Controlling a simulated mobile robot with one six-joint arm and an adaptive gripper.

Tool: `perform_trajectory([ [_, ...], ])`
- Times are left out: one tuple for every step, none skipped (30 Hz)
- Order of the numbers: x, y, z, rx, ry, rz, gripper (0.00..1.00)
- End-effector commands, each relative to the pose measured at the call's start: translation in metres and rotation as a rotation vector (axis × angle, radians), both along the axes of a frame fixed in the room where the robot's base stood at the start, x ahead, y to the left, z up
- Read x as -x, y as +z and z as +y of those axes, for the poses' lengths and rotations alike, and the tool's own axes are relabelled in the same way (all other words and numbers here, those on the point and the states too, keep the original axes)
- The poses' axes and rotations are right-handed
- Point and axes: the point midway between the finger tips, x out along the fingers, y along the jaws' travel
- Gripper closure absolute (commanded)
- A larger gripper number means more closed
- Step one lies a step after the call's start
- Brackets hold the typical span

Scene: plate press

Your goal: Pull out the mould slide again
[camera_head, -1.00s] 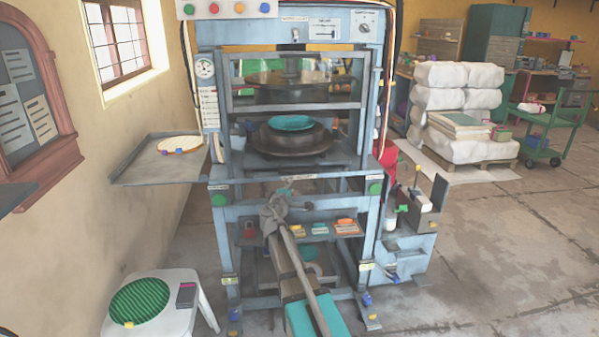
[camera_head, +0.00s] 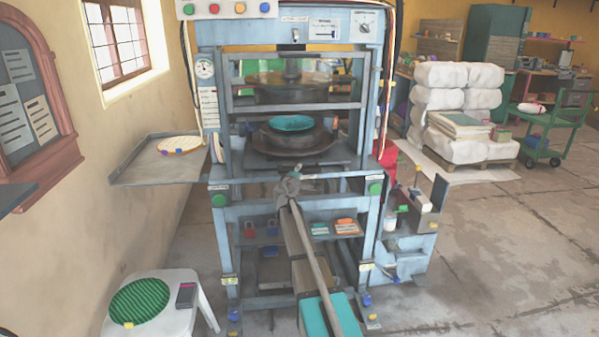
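The blue press frame (camera_head: 222,120) stands in the middle of the head view. Inside it, the dark round lower mould (camera_head: 290,139) sits on a round plate on the mould slide (camera_head: 318,158), with a teal disc (camera_head: 291,123) on top. The upper mould (camera_head: 287,88) is above it, with a gap between. The slide appears to be inside the press, behind the front guard frame. My gripper (camera_head: 291,178) is in front of the press, just below the slide's front edge. Its fingers are small and partly hidden by my wrist, so contact and opening cannot be told.
A side tray (camera_head: 150,172) with a pale round plate (camera_head: 180,145) juts out left. A white stool (camera_head: 170,325) with a green ribbed disc (camera_head: 140,301) stands front left. A lower shelf (camera_head: 262,238) holds small items. A side unit (camera_head: 408,245) stands right; open floor lies beyond.

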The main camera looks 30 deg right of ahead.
Motion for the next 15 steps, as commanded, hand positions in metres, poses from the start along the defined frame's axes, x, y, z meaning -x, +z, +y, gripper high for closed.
perform_trajectory([
  [-0.0038, 0.0000, -0.0028, 0.000, 0.000, 0.000, 0.66],
  [-0.0047, 0.0000, -0.0038, 0.000, 0.000, 0.000, 0.66],
  [-0.0055, 0.0000, -0.0048, 0.000, 0.000, 0.000, 0.66],
  [-0.0060, 0.0000, -0.0053, 0.000, 0.000, 0.000, 0.66],
  [-0.0064, 0.0000, -0.0056, 0.000, 0.000, 0.000, 0.66],
  [-0.0066, 0.0000, -0.0061, 0.000, 0.000, 0.000, 0.66],
  [-0.0067, 0.0000, -0.0062, 0.000, 0.000, 0.000, 0.66],
  [-0.0066, 0.0000, -0.0062, 0.000, 0.000, 0.000, 0.66],
  [-0.0066, 0.0000, -0.0062, 0.000, 0.000, 0.000, 0.66],
  [-0.0065, 0.0000, -0.0062, 0.000, 0.000, 0.000, 0.66],
  [-0.0065, 0.0000, -0.0061, 0.000, 0.000, 0.000, 0.66],
  [-0.0063, 0.0000, -0.0061, 0.000, 0.000, 0.000, 0.66],
  [-0.0063, 0.0000, -0.0061, 0.000, 0.000, 0.000, 0.66],
  [-0.0063, 0.0000, -0.0061, 0.000, 0.000, 0.000, 0.66],
  [-0.0064, 0.0000, -0.0060, 0.000, 0.000, 0.000, 0.71],
])
